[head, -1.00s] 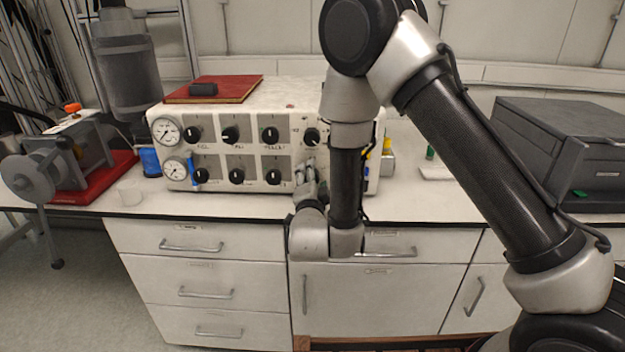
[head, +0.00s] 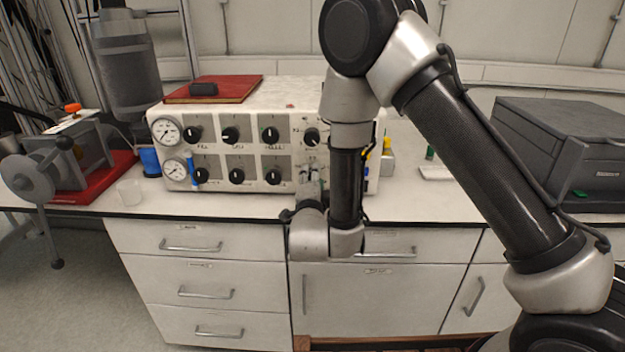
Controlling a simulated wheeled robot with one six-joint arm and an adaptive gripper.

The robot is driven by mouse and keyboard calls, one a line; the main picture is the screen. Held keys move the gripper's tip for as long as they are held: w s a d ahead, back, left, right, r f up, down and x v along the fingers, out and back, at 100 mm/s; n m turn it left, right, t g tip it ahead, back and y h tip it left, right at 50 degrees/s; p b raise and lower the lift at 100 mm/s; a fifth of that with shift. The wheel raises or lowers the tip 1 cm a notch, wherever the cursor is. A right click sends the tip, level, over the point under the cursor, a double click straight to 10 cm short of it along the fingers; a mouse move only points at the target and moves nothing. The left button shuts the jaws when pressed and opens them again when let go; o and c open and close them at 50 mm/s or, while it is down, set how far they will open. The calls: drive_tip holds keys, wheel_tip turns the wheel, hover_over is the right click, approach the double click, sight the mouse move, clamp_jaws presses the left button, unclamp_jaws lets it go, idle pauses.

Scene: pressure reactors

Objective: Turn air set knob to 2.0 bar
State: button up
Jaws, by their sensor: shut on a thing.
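The white control box (head: 225,105) stands on the bench with two rows of black knobs and two round gauges, an upper one (head: 166,131) and a lower one (head: 175,169), at its left end. My gripper (head: 311,172) is at the right end of the lower row, against the panel face. It is shut on a knob there, which the fingers and wrist hide. The upper right knob (head: 312,136) shows just above my gripper. The labels and gauge needles are too small to read, so I cannot tell the set pressure.
A red book (head: 235,88) with a small black object lies on the box. A dark grey instrument (head: 560,150) stands right. Drawers (head: 200,245) are below the bench edge.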

drive_tip(key=m, duration=0.6)
drive_tip(key=shift+f, duration=0.1)
drive_tip(key=m, duration=0.6)
drive_tip(key=shift+m, duration=0.3)
drive_tip(key=m, duration=0.6)
drive_tip(key=shift+a+f, duration=0.1)
drive_tip(key=m, duration=0.7)
drive_tip(key=shift+m, duration=0.3)
drive_tip(key=m, duration=0.3)
drive_tip(key=shift+a+m, duration=0.1)
drive_tip(key=shift+m, duration=0.3)
drive_tip(key=m, duration=0.3)
drive_tip(key=shift+m, duration=0.3)
drive_tip(key=m, duration=0.3)
drive_tip(key=shift+m, duration=0.3)
drive_tip(key=m, duration=0.3)
drive_tip(key=shift+m, duration=0.3)
drive_tip(key=m, duration=0.5)
drive_tip(key=shift+r+m, duration=0.2)
drive_tip(key=shift+m, duration=2.3)
